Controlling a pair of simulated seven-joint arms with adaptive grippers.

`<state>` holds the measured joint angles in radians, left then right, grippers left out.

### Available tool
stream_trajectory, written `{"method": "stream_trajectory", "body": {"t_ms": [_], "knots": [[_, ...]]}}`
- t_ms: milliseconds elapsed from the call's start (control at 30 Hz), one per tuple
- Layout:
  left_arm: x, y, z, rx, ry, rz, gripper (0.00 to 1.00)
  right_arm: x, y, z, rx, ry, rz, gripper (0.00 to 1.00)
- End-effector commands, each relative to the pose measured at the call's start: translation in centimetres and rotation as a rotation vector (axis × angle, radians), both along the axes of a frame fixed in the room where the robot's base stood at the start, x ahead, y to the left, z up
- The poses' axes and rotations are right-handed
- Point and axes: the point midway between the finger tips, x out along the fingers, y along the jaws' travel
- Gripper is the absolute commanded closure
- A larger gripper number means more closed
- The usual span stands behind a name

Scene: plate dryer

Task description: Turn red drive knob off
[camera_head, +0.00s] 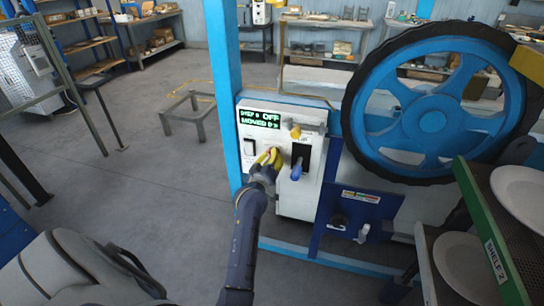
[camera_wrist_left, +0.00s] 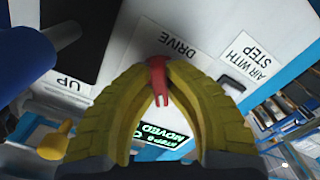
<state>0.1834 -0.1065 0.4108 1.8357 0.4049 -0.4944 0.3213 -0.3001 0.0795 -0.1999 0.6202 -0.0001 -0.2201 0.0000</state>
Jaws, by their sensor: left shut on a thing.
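The red drive knob (camera_wrist_left: 158,82) is on the white control panel (camera_head: 312,190) beside the DRIVE label (camera_wrist_left: 177,44) in the left wrist view. My left gripper (camera_head: 270,155) has yellow fingers that meet the panel front below the green display (camera_head: 259,118). In the left wrist view the fingertips (camera_wrist_left: 158,64) are closed around the red knob, one on each side. In the head view the fingers hide most of the knob. My right gripper is not in view.
A blue lever (camera_head: 296,171) in a black slot is close right of my left gripper. A yellow knob (camera_head: 295,131) sits above it. A large blue wheel (camera_head: 438,105) stands right of the panel. Plates (camera_head: 525,193) lie on the green-edged rack at the right.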

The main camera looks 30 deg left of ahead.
Motion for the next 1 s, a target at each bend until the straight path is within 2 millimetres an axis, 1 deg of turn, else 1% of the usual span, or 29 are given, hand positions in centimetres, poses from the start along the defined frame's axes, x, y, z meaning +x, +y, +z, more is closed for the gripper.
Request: {"method": "stream_trajectory", "body": {"t_ms": [200, 400, 933, 967, 1000], "knots": [[0.15, -0.03, 0.15, -0.104, -0.030, -0.002, 1.00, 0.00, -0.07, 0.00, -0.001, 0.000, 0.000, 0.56], [0.15, -0.02, 0.16, -0.153, -0.045, -0.001, 1.00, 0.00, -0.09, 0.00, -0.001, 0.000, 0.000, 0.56], [0.17, -0.08, 0.19, -0.174, -0.051, -0.002, 1.00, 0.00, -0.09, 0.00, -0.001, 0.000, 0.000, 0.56], [0.17, -0.09, 0.19, -0.174, -0.051, -0.002, 0.86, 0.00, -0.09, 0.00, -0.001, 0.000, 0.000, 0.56], [0.17, -0.09, 0.19, -0.174, -0.051, -0.002, 0.81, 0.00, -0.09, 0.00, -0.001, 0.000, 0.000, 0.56]]}}
